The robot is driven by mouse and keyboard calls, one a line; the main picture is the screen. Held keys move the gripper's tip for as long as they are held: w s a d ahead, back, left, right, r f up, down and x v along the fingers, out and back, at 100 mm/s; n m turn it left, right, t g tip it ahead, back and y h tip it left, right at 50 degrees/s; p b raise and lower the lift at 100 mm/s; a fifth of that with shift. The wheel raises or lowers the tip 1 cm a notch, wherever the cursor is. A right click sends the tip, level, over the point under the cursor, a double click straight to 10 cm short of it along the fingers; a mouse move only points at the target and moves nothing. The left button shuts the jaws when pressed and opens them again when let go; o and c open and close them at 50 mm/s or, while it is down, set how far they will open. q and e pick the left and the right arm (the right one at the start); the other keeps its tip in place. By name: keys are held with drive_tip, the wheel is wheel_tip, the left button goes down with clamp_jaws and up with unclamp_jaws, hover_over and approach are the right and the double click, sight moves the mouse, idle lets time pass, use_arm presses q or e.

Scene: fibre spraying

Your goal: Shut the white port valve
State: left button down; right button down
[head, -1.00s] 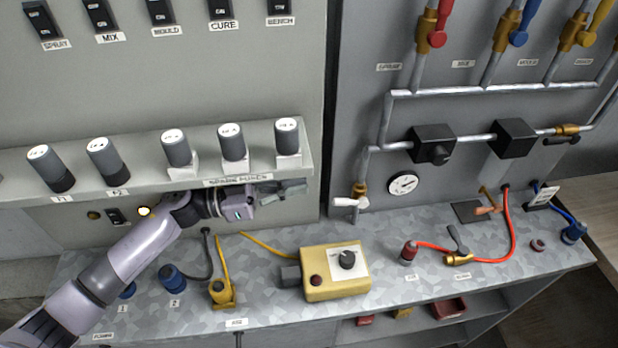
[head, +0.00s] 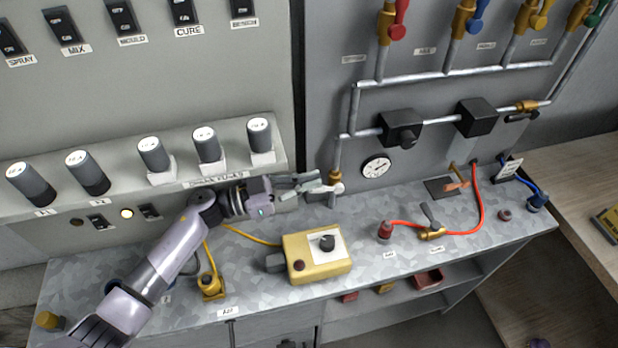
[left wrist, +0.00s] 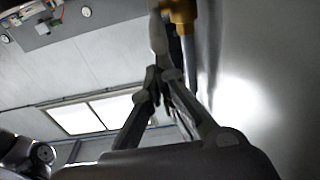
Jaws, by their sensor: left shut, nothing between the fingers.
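The white port valve has a brass body (head: 335,175) at the foot of the left-hand pipe, with a small white handle (head: 338,188) on it. In the left wrist view the brass body (left wrist: 182,14) and the pale handle (left wrist: 157,38) show just beyond my fingertips. My left gripper (head: 322,187) is shut and empty, its fingertips at the handle's left side. Touching or just apart, I cannot tell. The fingers partly cover the handle, so its exact angle is unclear. In the left wrist view the gripper (left wrist: 160,80) points up toward the handle. My right gripper is not in view.
A round gauge (head: 377,167) and a black box (head: 400,129) are right of the valve. The fuse shelf (head: 120,195) juts out above my left arm. A yellow control box (head: 316,268) stands on the bench below.

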use_arm(q)
drive_tip(key=f+h+b, duration=0.1)
drive_tip(key=b, duration=0.1)
drive_tip(key=a+f+h+b, duration=0.1)
drive_tip(key=b, duration=0.2)
drive_tip(key=shift+s+f+t, duration=0.15)
drive_tip(key=shift+s+t, duration=0.05)
drive_tip(key=shift+t, duration=0.1)
wheel_tip(320, 180, up, 10)
idle(0.8)
